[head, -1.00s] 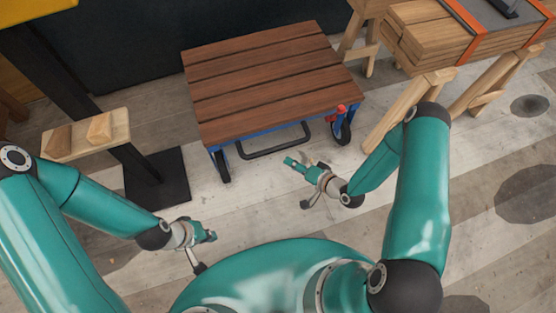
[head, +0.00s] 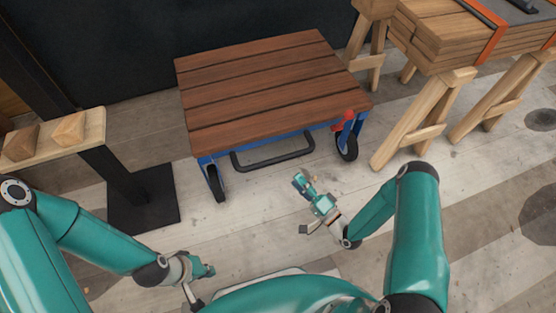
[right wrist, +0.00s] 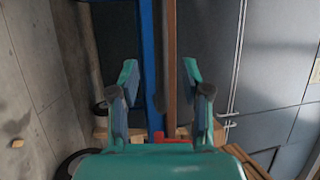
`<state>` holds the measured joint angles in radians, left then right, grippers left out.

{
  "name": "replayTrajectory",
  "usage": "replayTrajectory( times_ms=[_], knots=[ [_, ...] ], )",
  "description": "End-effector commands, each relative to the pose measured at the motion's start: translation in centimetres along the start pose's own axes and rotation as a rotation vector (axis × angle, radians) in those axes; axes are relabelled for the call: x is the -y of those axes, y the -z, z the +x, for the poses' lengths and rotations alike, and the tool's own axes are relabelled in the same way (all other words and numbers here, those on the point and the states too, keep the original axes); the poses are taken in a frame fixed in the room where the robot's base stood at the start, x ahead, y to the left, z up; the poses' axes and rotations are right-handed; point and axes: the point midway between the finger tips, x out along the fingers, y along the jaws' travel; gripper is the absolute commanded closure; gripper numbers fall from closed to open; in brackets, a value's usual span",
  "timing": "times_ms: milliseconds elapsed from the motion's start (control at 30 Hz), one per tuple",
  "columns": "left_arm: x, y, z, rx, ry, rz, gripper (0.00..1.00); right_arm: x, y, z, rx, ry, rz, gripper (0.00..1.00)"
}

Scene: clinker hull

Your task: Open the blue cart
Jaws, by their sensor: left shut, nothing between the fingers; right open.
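The blue cart has a brown slatted wooden top (head: 270,85), a blue frame, black wheels and a black loop handle (head: 275,162) at its near side. A red part (head: 348,115) sits at its near right corner. My right gripper (head: 304,184) is open and empty in front of the cart, below the right end of the handle and apart from it. In the right wrist view, the blue frame (right wrist: 151,60) and a brown board edge lie beyond the open fingers (right wrist: 160,72), with a red part (right wrist: 172,136) low down. My left gripper (head: 208,271) is shut and empty, well short of the cart.
A small wooden shelf with blocks (head: 68,130) stands left on a black post with a floor plate (head: 143,198). Trestles (head: 425,130) carrying stacked boards (head: 450,40) stand close to the cart's right. Bare plank floor lies in front of the cart.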

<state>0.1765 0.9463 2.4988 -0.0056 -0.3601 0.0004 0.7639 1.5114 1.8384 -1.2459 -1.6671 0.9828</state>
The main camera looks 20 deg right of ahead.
Motion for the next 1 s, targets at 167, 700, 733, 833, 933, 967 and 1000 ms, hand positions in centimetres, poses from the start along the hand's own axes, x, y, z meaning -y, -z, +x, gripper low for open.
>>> replayTrajectory(
  times_ms=[167, 700, 733, 833, 933, 967, 1000],
  knots=[
    [0.3, 0.0, 1.0, 0.000, 0.000, 0.000, 1.00, -0.2, -0.1, 4.2, 0.006, 0.003, -0.005, 0.53],
    [0.8, 0.0, 2.2, 0.000, 0.000, 0.000, 1.00, -0.1, 0.1, 10.6, -0.001, -0.002, -0.001, 0.53],
    [0.8, 0.0, 2.1, 0.000, 0.000, 0.000, 1.00, -0.1, 0.1, 10.6, -0.001, -0.002, -0.001, 0.53],
    [0.8, 0.0, 2.1, 0.000, 0.000, 0.000, 1.00, -0.1, 0.1, 10.6, -0.002, -0.002, -0.001, 0.53],
    [0.8, 0.0, 2.1, 0.000, 0.000, 0.000, 1.00, -0.1, 0.1, 10.6, -0.002, -0.002, -0.001, 0.53],
    [0.8, 0.0, 2.1, 0.000, 0.000, 0.000, 1.00, -0.1, 0.1, 10.6, -0.002, -0.002, -0.001, 0.54],
    [0.8, 0.0, 2.1, 0.000, 0.000, 0.000, 1.00, -0.1, 0.1, 10.6, -0.002, -0.002, -0.002, 0.61]
  ],
)
